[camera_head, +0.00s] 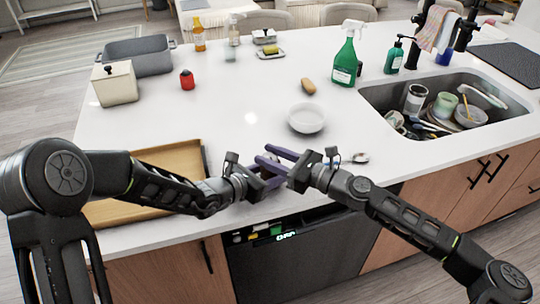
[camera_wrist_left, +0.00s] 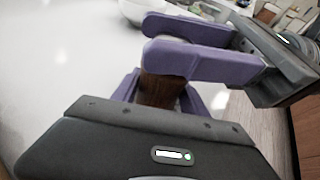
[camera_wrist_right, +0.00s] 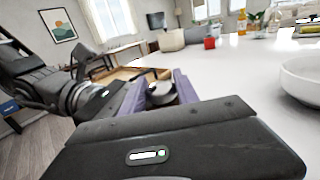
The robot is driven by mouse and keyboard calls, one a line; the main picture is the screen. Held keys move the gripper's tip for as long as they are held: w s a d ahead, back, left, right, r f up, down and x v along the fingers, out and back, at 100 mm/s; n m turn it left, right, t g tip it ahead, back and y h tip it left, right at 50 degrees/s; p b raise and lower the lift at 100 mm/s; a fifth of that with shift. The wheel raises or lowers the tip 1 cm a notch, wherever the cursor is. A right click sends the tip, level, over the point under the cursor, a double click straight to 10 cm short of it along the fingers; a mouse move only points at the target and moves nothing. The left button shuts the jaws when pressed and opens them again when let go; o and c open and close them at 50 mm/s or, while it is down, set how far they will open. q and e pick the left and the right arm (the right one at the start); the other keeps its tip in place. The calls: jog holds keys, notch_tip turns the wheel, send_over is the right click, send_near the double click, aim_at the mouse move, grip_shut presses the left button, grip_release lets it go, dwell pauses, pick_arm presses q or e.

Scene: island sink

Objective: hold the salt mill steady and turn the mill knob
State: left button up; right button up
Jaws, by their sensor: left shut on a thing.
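The salt mill shows in the left wrist view as a dark brown wooden body (camera_wrist_left: 160,90). My left gripper (camera_head: 262,182) is shut around this body near the counter's front edge. My right gripper (camera_head: 265,155) reaches in from the right, its two purple fingers apart at the mill's top. In the right wrist view the mill knob (camera_wrist_right: 160,93), grey and rounded, lies between those fingers. I cannot tell whether they touch it. In the head view the grippers mostly hide the mill.
A white bowl (camera_head: 307,118) stands just beyond the grippers, with a spoon (camera_head: 353,158) to the right. A wooden tray (camera_head: 165,155) lies under my left arm. A green spray bottle (camera_head: 346,58) and a full sink (camera_head: 440,110) are on the right.

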grip_shut()
jog(key=m+t+h, duration=0.2)
jog(key=m+t, duration=0.1)
jog(key=shift+a+r+t+h, duration=0.1)
jog(key=shift+t+h, duration=0.2)
jog(key=shift+m+t+h, duration=0.9)
jog(key=shift+t+h, duration=0.1)
jog(key=shift+h, duration=0.2)
jog(key=o, duration=0.6)
grip_release()
jog(key=shift+c, duration=0.2)
